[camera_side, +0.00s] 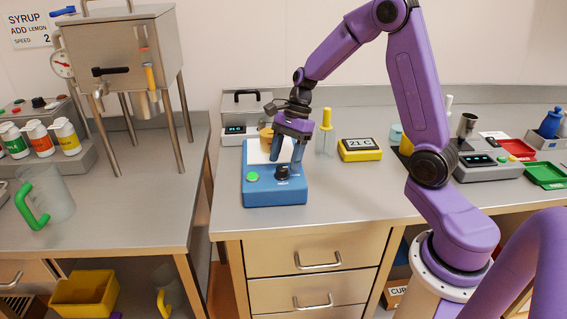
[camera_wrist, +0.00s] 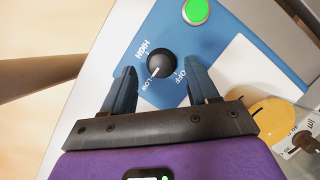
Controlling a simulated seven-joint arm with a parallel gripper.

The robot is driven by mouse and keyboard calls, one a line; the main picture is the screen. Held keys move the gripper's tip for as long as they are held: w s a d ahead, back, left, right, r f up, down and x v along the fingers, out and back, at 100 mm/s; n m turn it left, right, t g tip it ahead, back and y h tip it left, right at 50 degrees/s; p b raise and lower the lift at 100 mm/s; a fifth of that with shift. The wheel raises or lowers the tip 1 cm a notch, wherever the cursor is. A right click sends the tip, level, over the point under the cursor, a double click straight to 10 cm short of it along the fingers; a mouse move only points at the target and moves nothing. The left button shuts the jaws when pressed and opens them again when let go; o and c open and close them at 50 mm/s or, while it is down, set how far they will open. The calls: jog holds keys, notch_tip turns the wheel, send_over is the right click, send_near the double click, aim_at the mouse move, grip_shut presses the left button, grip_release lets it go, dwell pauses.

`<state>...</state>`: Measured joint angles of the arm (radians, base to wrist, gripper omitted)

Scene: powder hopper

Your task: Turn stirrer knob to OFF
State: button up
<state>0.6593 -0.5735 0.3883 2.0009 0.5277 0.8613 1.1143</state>
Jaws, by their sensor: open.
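The blue stirrer (camera_side: 262,193) stands on the steel counter with a white top plate, a green button (camera_side: 253,177) and a black stirrer knob (camera_side: 282,172). In the wrist view the knob (camera_wrist: 162,63) has a white mark that points to about LOW. The labels HIGH, LOW and OFF are printed around it, with OFF on the right. My gripper (camera_side: 288,158) is above the stirrer, pointing down. Its open fingers (camera_wrist: 160,74) lie on either side of the knob in the wrist view; I cannot tell if they touch it.
Behind the stirrer stand a grey device with a display (camera_side: 240,130) and a yellow-capped dropper (camera_side: 326,130). A yellow thermometer reading 21 C (camera_side: 361,149) is to the right. An orange round object (camera_wrist: 268,120) lies near the right finger. The counter front is clear.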

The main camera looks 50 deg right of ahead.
jog(key=shift+x, duration=1.05)
jog(key=c, duration=1)
